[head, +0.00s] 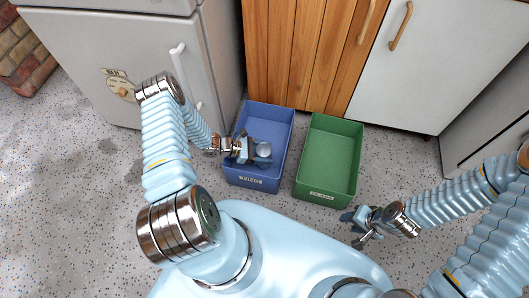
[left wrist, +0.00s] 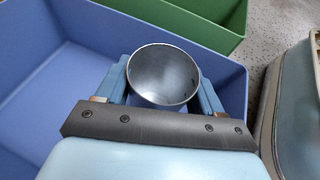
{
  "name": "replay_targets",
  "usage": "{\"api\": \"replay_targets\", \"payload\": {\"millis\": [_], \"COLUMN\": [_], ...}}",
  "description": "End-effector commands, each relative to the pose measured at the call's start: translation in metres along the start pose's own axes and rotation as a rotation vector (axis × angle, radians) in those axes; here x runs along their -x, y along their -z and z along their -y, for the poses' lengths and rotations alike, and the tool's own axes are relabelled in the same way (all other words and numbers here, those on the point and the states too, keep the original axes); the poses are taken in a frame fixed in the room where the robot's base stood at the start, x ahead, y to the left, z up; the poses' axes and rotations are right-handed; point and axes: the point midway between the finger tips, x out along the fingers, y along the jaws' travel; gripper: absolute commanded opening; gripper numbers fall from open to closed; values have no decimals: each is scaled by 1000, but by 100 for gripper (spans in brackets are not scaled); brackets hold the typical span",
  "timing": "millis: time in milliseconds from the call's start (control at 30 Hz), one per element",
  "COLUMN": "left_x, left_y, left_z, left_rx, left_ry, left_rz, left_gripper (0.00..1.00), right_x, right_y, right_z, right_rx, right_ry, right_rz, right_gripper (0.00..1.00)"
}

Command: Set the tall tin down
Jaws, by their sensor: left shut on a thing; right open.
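My left gripper (head: 255,148) is shut on the tall tin (head: 264,149), a grey metal cylinder with an open round top. In the left wrist view the tin (left wrist: 163,75) stands between the two light-blue fingers, its dark inside facing the camera. The tin is over or inside the blue crate (head: 273,181); its lower part is hidden, so I cannot tell whether it touches the crate floor. The blue crate (left wrist: 55,65) surrounds it in the wrist view. My right gripper (head: 358,226) is open and empty above the floor, right of the crates.
A green crate (head: 329,165) stands just right of the blue one and looks empty. Both crates have front labels. Behind them are a wooden-slat cabinet (head: 296,55) and a white cabinet door (head: 440,65). A white fridge (head: 110,60) stands at left. Speckled floor (head: 400,160) is clear at right.

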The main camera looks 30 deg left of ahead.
Motion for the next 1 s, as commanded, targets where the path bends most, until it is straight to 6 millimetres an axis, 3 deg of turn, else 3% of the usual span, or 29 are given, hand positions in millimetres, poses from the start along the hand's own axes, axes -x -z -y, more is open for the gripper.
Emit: {"api": "replay_targets", "payload": {"millis": [567,600,733,1000], "left_x": [-4,-4,-4,-4], "left_y": [11,11,11,10], "left_z": [0,0,0,0], "left_rx": [0,1,0,0], "left_ry": [0,0,0,0], "left_rz": [-1,-1,-1,-1], "left_gripper": [37,71,91,92], "right_x": [-11,-11,-11,-10], "right_y": [1,1,1,1], "right_z": [-7,-7,-7,-6], "right_rx": [-4,-4,-4,-4], "right_ry": [-4,-4,-4,-4], "right_rz": [-4,-4,-4,-4], "right_gripper": [43,43,43,43]}}
